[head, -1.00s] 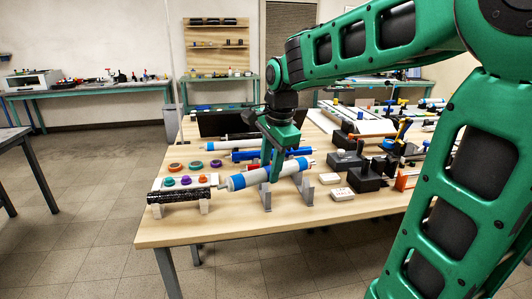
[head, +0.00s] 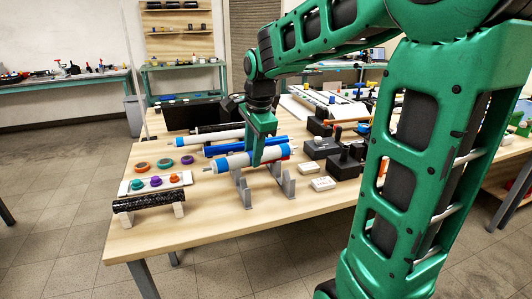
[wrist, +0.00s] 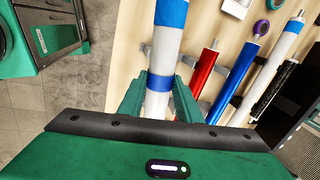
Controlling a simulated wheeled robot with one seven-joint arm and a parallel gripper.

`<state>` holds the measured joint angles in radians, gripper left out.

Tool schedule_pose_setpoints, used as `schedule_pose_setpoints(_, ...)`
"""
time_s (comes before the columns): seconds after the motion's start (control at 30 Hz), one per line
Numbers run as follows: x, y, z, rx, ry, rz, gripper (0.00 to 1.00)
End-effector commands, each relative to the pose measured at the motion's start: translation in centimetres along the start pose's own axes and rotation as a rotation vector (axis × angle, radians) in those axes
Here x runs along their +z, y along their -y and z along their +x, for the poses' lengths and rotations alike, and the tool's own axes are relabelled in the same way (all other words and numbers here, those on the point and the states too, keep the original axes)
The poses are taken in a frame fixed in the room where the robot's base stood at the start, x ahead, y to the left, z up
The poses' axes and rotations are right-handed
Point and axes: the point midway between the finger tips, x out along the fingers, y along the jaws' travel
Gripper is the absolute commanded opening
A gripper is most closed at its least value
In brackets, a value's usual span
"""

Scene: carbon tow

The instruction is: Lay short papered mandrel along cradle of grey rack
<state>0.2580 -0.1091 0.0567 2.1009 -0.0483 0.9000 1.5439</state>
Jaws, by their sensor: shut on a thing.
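My gripper (head: 257,156) is shut on a white-papered mandrel (head: 225,164) with blue bands near its ends. In the wrist view, the fingers (wrist: 158,100) straddle the mandrel (wrist: 164,50) near one blue band. The head view shows it roughly level, above and behind the front uprights of a grey rack (head: 245,192). A second grey upright (head: 287,182) stands to the right. It appears apart from the rack, though the gap is hard to judge. A red mandrel (wrist: 204,68) lies beside it in the wrist view, largely hidden in the head view.
A blue mandrel (wrist: 236,74), a longer white one with blue bands (wrist: 283,52) and a black one (wrist: 274,90) lie farther back. A black roll on white blocks (head: 143,201) and colored rings (head: 165,162) are left. Black fixtures (head: 345,165) and white boxes (head: 322,184) stand right.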

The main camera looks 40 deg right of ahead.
Motion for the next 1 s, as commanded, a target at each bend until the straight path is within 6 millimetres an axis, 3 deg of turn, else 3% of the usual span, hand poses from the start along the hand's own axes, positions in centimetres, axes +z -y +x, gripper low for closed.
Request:
schedule_pose_setpoints(0.1,-3.1,0.7,1.4,0.001,-0.022,0.083,0.01)
schedule_pose_setpoints(0.27,-5.2,1.0,2.2,0.0,-0.039,0.137,0.01)
schedule_pose_setpoints(0.67,-5.3,1.0,2.3,-0.007,-0.04,0.14,0.01)
schedule_pose_setpoints(1.0,-5.3,0.3,5.1,-0.004,-0.04,0.14,0.01)
